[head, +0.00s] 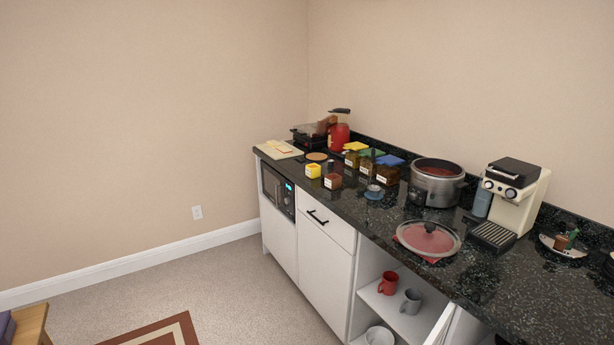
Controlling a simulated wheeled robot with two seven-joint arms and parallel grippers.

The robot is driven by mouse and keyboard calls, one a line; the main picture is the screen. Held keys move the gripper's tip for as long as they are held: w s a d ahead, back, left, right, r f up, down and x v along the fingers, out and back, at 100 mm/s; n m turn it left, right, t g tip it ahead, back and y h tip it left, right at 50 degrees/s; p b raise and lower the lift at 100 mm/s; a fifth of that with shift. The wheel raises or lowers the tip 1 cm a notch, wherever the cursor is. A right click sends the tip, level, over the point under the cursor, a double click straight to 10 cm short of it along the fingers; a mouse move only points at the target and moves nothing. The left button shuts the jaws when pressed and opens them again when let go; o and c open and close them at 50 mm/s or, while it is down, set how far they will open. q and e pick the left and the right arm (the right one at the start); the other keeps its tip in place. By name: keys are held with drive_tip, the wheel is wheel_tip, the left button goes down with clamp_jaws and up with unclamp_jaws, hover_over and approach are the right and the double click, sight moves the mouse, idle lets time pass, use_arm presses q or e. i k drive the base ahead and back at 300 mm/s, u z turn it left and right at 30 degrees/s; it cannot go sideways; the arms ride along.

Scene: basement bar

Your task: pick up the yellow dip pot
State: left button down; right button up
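The yellow dip pot (313,171) is a small yellow block-like pot with a pale label. It stands on the dark speckled counter (390,222) near its front edge, toward the far left end. A similar brown pot (333,181) stands just to its right, close beside it. Neither of my grippers shows in the head view.
A slow cooker (437,182), glass lid (428,238) and coffee machine (513,192) stand to the right. The carpet (240,285) before the cabinets is clear.

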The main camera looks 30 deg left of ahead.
sight(313, 171)
drive_tip(key=k, duration=0.2)
drive_tip(key=u, duration=1.9)
drive_tip(key=i, duration=3.7)
drive_tip(key=z, duration=1.8)
drive_tip(key=i, duration=1)
drive_tip(key=z, duration=0.05)
